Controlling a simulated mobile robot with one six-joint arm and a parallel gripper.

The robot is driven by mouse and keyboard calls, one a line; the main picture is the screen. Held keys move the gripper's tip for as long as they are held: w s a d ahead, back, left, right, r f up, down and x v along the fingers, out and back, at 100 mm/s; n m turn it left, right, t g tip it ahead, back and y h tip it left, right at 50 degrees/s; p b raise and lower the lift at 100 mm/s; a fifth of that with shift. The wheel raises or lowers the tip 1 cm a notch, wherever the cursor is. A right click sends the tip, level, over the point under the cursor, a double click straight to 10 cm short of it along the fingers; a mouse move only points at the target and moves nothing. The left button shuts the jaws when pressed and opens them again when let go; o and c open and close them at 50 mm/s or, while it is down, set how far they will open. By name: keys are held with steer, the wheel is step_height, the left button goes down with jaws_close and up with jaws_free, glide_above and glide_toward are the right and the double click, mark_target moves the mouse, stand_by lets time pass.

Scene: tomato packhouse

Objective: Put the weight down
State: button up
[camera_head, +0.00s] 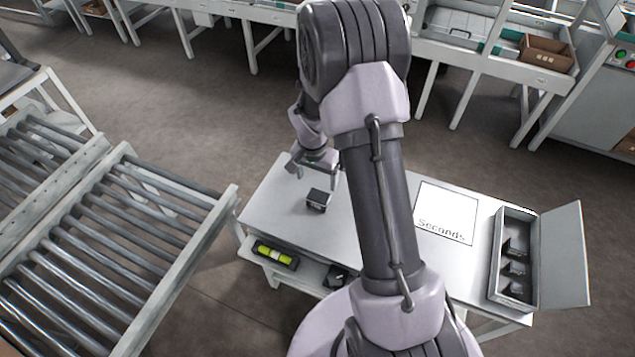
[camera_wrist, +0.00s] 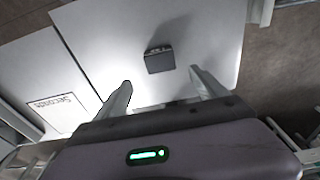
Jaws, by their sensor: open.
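The weight is a small dark block (camera_head: 317,200) standing on the left part of the white table (camera_head: 290,225). In the wrist view the weight (camera_wrist: 159,59) sits on the bare table top, beyond and between my fingertips. My gripper (camera_head: 313,170) is open and empty just behind and above the weight. In the wrist view both fingers of my gripper (camera_wrist: 160,78) are spread wide, with a gap between them and the block. The block's underside is hidden, but it appears to rest on the table.
A white sheet marked "Seconds" (camera_head: 446,213) lies right of my arm. An open box (camera_head: 496,263) with several dark blocks stands at the table's right end. A lower shelf holds a yellow-green level (camera_head: 275,254). A roller conveyor (camera_head: 120,240) stands at the left.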

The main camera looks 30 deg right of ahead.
steer(key=s+a+r+n+t, duration=0.1)
steer(key=s+a+r, duration=0.15)
steer(key=r, duration=0.45)
steer(key=s+a+r+t, duration=0.1)
steer(key=a+r, duration=0.2)
steer(key=r, duration=0.4)
steer(key=s+a+r+n, duration=0.1)
steer(key=s+a+r, duration=0.1)
steer(key=r, duration=0.4)
steer(key=s+a+r+n+t+y, duration=0.1)
steer(key=s+a+r, duration=0.3)
steer(key=s, duration=0.4)
steer(key=s+a+r+n+t+y, duration=0.2)
steer(key=s+a+r, duration=0.3)
steer(key=s, duration=0.4)
steer(key=shift+a+r+n, duration=0.25)
steer(key=shift+r+n, duration=0.15)
steer(key=shift+n, duration=0.1)
